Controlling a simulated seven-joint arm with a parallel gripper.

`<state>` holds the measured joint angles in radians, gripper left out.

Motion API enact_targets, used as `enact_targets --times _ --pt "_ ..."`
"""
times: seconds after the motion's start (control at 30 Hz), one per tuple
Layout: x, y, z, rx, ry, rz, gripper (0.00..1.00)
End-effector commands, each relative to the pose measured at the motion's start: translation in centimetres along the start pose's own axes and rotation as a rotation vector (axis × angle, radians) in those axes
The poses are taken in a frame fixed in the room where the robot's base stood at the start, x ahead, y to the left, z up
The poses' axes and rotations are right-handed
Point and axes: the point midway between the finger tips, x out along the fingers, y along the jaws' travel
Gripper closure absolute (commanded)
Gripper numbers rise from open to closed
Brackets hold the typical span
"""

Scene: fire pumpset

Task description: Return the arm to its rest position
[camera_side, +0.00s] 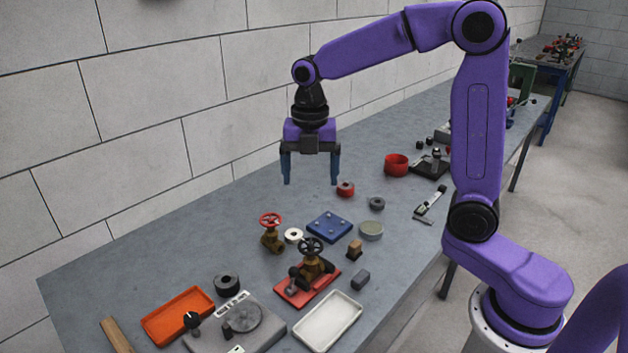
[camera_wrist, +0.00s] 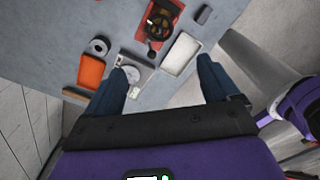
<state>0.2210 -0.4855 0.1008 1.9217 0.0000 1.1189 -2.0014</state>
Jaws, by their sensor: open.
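My gripper (camera_side: 312,170) hangs above the back part of the grey workbench (camera_side: 130,240) in the side view, pointing down with its two blue fingers apart and nothing between them. In the wrist view my gripper (camera_wrist: 166,82) shows both blue fingers spread wide and empty. My purple arm reaches out over the bench with its elbow high. No object touches the fingers.
Below stand a red-wheel valve (camera_side: 270,232), a dark-wheel valve on a red base (camera_side: 308,290), a blue plate (camera_side: 330,228), a white tray (camera_side: 328,322), an orange tray (camera_side: 178,315) and a grey device (camera_side: 235,325). A block wall (camera_side: 150,130) runs behind the bench. The air around my gripper is clear.

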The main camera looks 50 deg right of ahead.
Motion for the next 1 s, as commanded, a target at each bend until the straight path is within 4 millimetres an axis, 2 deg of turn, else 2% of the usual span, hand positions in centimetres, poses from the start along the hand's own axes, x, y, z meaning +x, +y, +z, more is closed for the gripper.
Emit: enact_targets --times 0.17,0.47,0.77,1.0 --pt "0.1 -0.7 -1.5 0.067 0.0 0.001 0.12" --pt "0.9 -4.1 -6.9 0.349 0.001 0.01 0.12" --pt "1.9 -9.3 -11.6 0.647 0.007 0.016 0.12" --pt "3.0 -14.3 -14.6 0.885 0.016 0.019 0.12"
